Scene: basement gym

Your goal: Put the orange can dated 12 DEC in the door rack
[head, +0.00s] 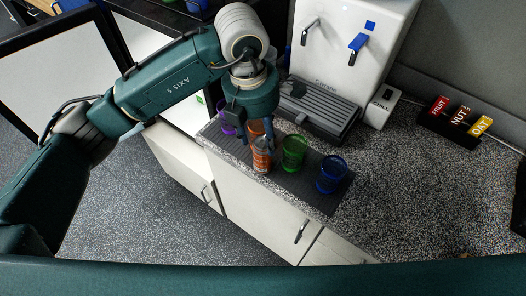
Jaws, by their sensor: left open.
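An orange can (261,161) with a pale label stands on the dark mat (318,201) at the counter's front edge. Its printed date is too small to read. My left gripper (258,142) is open and points down at the can from above. Its fingers are at the can's upper part, but I cannot tell whether they touch it. The arm hides part of what lies behind. I cannot make out a door rack for certain. My right gripper is not in view.
Green (293,153), blue (331,174) and purple (226,122) cups stand near the can. A white dispenser (345,70) with a grey drip tray (312,112) is behind them. Small snack boxes (462,118) sit at right.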

